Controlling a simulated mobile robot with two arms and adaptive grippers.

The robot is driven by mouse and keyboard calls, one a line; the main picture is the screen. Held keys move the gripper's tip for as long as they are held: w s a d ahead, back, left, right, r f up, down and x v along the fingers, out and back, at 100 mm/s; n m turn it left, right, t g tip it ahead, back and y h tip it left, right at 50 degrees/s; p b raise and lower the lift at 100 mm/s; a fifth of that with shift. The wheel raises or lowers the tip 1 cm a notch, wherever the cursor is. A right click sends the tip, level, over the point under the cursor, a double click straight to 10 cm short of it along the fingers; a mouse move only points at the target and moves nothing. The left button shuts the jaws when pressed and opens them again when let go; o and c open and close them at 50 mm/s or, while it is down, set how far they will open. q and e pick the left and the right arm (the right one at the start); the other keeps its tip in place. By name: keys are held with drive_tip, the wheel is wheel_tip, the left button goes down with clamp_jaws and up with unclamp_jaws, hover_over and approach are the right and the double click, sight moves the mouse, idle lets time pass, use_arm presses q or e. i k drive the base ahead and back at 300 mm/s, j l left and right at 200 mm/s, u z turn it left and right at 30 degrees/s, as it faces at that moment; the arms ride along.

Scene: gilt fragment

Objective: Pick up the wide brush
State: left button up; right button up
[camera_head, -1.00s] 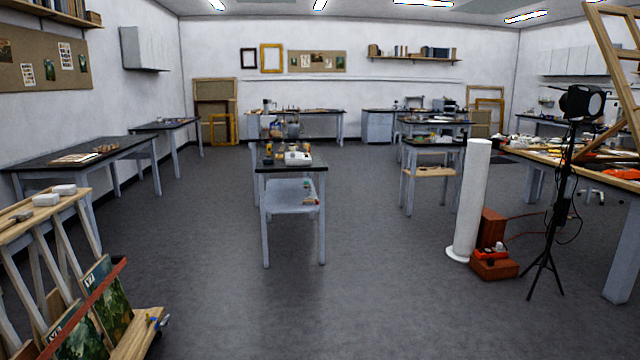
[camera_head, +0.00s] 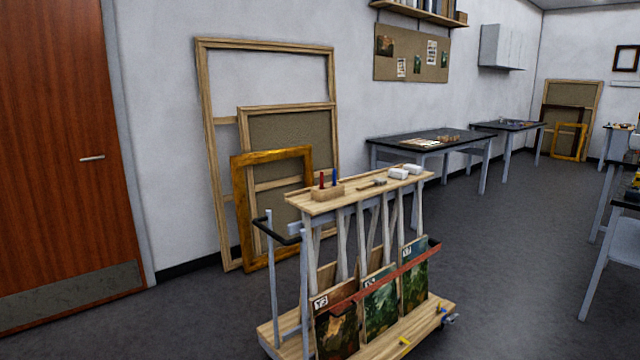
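A small brown and grey item (camera_head: 372,184) lies flat on the wooden top of a cart (camera_head: 325,206). It may be the wide brush, but it is too small to tell. To its right on the same top are white blocks (camera_head: 398,173). To its left is a small wooden holder (camera_head: 327,192) with a red and a blue upright piece. Neither of my grippers is in view.
The cart holds several paintings (camera_head: 381,300) in its lower rack and has a dark handle (camera_head: 277,232) at its left end. Picture frames (camera_head: 205,140) lean on the wall behind it. A wooden door (camera_head: 55,150) is at left. Dark-topped tables (camera_head: 400,142) stand along the wall. Grey floor is open right of the cart.

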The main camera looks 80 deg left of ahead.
sight(378, 181)
drive_tip(key=u, duration=2.5)
drive_tip(key=i+l+u, duration=0.1)
drive_tip(key=u, duration=0.3)
drive_tip(key=i+l+u, duration=0.1)
drive_tip(key=u, duration=0.3)
drive_tip(key=l+u, duration=0.15)
drive_tip(key=u, duration=0.25)
drive_tip(key=i+l+u, duration=0.3)
drive_tip(key=l, duration=0.5)
drive_tip(key=l+u, duration=0.3)
drive_tip(key=l, duration=0.5)
drive_tip(key=i+l+u, duration=0.1)
drive_tip(key=l+u, duration=0.2)
drive_tip(key=l, duration=0.6)
